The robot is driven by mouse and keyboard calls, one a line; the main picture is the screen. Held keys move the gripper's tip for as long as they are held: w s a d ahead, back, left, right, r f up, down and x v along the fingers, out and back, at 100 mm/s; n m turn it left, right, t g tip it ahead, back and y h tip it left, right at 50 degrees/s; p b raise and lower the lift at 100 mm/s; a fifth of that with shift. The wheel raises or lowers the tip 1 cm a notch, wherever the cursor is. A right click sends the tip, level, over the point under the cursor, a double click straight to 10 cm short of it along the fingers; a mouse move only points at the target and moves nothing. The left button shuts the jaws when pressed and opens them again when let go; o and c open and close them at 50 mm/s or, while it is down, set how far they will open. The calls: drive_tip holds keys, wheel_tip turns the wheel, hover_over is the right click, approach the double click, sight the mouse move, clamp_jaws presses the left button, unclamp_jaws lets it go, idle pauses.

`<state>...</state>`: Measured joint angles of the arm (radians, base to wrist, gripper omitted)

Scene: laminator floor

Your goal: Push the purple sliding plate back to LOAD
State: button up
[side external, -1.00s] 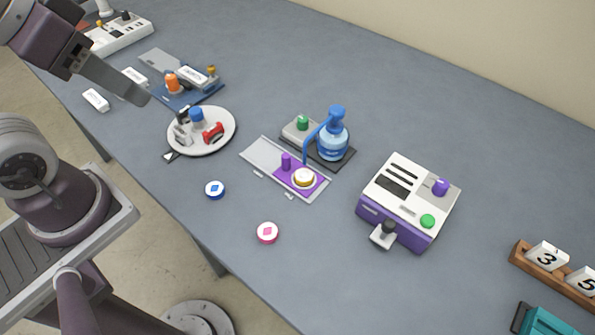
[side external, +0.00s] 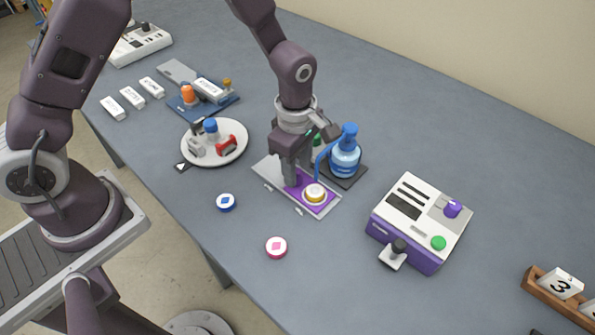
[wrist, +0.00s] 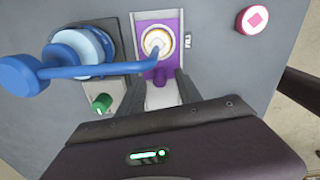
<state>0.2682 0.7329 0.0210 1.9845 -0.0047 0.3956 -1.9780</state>
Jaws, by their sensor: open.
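The purple sliding plate (side external: 325,205) sits at the right end of its pale grey track (side external: 266,172). A round white and gold piece (side external: 315,191) rests on the plate, and both also show in the wrist view, the plate (wrist: 173,28) under the piece (wrist: 158,41). My gripper (side external: 291,182) is down over the plate's left part, fingers pointing down. In the wrist view my open fingers (wrist: 161,88) stand on either side of the plate's purple post (wrist: 160,76). Whether they touch it, I cannot tell. The LOAD mark is not readable.
A blue bottle dispenser (side external: 345,157) stands close behind the track, its blue spout (wrist: 110,71) reaching over the round piece. A green knob (wrist: 101,102) is beside it. A white and purple machine (side external: 418,222) stands right. Blue (side external: 226,202) and pink (side external: 276,247) discs lie in front.

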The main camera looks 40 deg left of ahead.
wheel_tip(320, 180, down, 2)
drive_tip(key=shift+f, duration=0.1)
clamp_jaws()
drive_tip(key=shift+a, duration=0.1)
idle(1.4)
